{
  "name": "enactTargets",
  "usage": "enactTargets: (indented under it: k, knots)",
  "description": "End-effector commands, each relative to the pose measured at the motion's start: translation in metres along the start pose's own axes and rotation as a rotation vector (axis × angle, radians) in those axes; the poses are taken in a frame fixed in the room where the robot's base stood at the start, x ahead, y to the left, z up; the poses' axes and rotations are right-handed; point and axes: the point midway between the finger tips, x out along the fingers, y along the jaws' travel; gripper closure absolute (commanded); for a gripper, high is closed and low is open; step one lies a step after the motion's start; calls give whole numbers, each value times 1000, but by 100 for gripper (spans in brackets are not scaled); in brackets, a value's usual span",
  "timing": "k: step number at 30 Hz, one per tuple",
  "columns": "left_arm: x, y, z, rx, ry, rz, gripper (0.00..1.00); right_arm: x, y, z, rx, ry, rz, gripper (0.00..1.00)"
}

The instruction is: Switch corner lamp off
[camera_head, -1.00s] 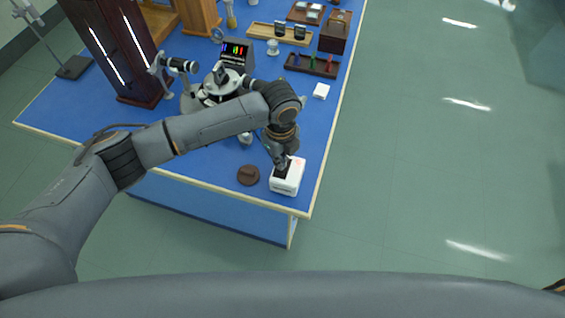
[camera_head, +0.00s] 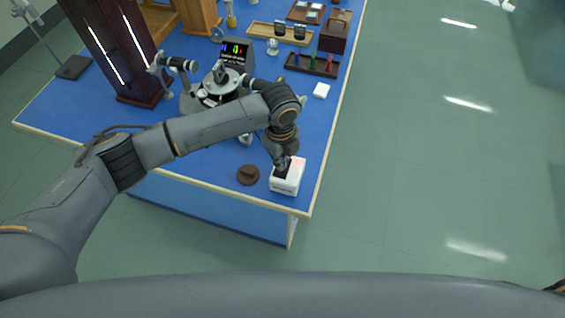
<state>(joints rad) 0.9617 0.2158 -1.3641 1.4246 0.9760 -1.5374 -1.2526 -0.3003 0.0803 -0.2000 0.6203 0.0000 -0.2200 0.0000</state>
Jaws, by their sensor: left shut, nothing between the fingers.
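A small white box (camera_head: 288,183) sits at the near right corner of the blue bench. It has a dark patch on its top left and a faint reddish glow on its top right; I take it to be the corner lamp or its switch box. My left gripper (camera_head: 282,166) points down at the dark patch, its fingers shut and empty. The fingertips are at or just above the patch; I cannot tell whether they touch. The gripper hides part of the box top. My right gripper is not in view.
A brown round piece (camera_head: 248,175) lies left of the box. A spectrometer (camera_head: 217,85), a lit display (camera_head: 236,52), a white block (camera_head: 321,90) and a dark tray (camera_head: 312,65) stand farther back. The bench (camera_head: 200,165) ends just right of the box; the floor beyond is clear.

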Motion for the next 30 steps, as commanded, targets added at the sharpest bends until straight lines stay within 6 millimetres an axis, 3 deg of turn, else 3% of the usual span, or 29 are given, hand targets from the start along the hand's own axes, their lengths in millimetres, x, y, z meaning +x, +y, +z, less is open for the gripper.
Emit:
enactTargets:
  k: [30]
  knots:
    - [13,0,0,0,0,0,100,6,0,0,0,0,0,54]
